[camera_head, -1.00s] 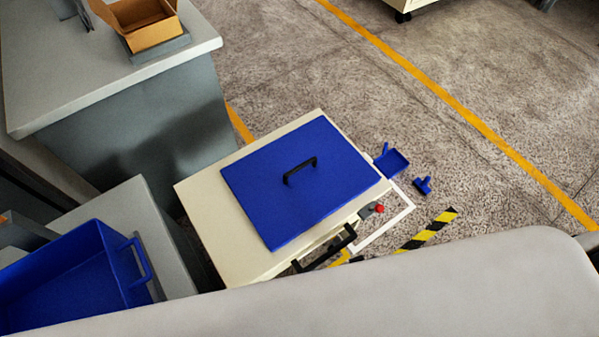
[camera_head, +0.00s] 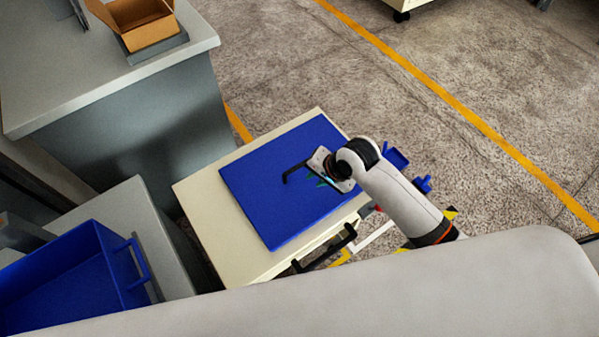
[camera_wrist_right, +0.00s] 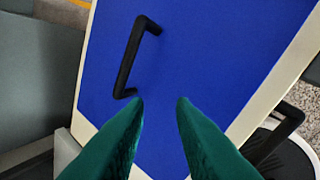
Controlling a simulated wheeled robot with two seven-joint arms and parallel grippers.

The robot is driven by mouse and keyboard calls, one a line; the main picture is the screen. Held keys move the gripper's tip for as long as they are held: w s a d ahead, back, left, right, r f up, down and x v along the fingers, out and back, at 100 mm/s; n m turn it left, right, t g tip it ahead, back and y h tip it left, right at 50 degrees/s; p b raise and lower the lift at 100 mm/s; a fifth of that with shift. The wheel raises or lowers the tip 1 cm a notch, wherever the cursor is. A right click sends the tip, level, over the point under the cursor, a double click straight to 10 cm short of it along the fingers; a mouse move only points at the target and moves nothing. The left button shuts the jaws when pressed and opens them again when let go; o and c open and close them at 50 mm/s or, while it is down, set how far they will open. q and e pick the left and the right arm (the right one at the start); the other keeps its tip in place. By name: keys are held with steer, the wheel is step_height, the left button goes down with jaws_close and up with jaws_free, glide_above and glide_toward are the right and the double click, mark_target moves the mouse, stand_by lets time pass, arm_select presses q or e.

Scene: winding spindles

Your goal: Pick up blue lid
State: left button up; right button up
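The blue lid (camera_head: 265,200) is a flat rectangular panel lying on top of a cream cart. Its black bar handle (camera_head: 292,170) stands up near its middle. My right gripper (camera_head: 318,181) is above the lid, just right of the handle in the head view. In the right wrist view its two green fingers (camera_wrist_right: 160,100) are apart with nothing between them, over the blue lid (camera_wrist_right: 215,60). The black handle (camera_wrist_right: 130,62) is ahead and to the left of the fingertips there. My left gripper is not in view.
The cream cart (camera_head: 208,211) has a black push handle (camera_head: 330,250) on its near side. A blue bin (camera_head: 128,268) stands at lower left, and a grey counter (camera_head: 60,95) with a cardboard box (camera_head: 145,30) at upper left. Open floor (camera_head: 400,110) lies right.

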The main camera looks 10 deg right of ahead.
mark_target(301, 165)
steer(key=w+r+m, duration=0.4)
steer(key=shift+m, duration=0.3)
steer(key=b+x, duration=0.1)
steer(key=x, duration=0.5)
steer(key=shift+w+a, duration=0.15)
steer(key=shift+w, duration=0.05)
steer(key=x, duration=0.5)
steer(key=shift+d+f+b, duration=0.3)
steer(key=shift+b, duration=0.1)
steer(key=shift+f, duration=0.1)
jaws_close()
